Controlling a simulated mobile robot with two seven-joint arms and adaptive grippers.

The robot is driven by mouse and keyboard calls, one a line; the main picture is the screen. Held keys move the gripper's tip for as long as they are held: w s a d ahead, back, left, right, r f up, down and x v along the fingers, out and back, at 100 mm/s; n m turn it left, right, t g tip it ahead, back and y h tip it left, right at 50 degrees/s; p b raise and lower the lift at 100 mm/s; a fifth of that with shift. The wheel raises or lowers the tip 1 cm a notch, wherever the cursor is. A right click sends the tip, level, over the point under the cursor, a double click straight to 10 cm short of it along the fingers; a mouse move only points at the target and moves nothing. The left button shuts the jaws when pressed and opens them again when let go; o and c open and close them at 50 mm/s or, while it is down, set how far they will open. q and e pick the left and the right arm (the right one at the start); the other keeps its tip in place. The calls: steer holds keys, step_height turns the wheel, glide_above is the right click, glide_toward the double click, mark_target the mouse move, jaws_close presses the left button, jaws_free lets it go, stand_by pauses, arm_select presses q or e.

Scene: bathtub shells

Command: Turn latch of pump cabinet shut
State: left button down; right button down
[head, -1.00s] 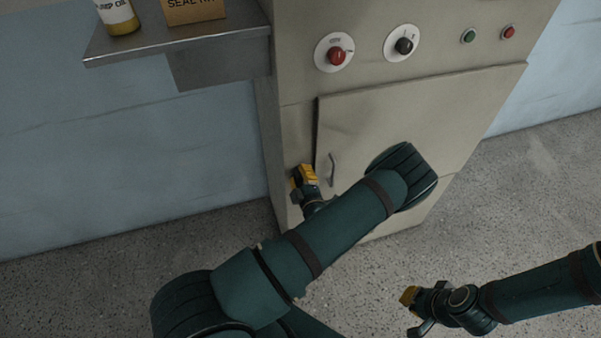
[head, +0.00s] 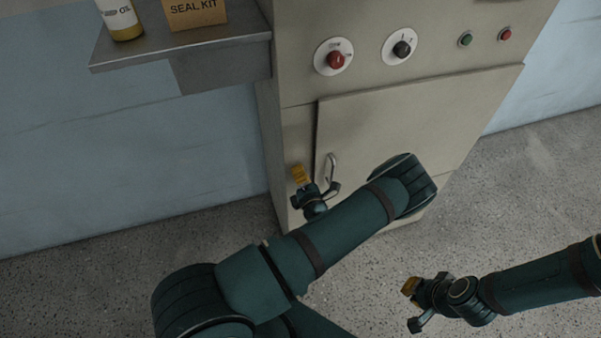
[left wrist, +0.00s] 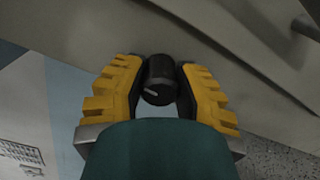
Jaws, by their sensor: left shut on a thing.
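The pump cabinet (head: 420,120) is beige, with a door panel (head: 380,125) and a grey bar handle (head: 331,166). The latch (left wrist: 160,82) is a black round knob with a pale pointer line, seen in the left wrist view. The yellow fingers of my left gripper (left wrist: 160,90) are shut on it, one on each side. In the head view my left gripper (head: 304,184) is at the cabinet front, left of the handle, and hides the latch. My right gripper (head: 412,305) is open and empty, apart from the cabinet over the floor.
Above the door are a red knob (head: 336,60), a black knob (head: 402,49), a green button (head: 465,39) and a red button (head: 505,34). A metal shelf (head: 180,45) at left holds an oil bottle (head: 121,20) and a seal kit box (head: 196,12). Floor at right is clear.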

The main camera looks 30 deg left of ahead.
arm_select(q)
steer(key=shift+w+n, duration=0.1)
steer(key=shift+n, duration=0.5)
steer(key=shift+r, duration=0.1)
steer(key=c, duration=0.9)
jaws_free()
steer(key=v, duration=1.2)
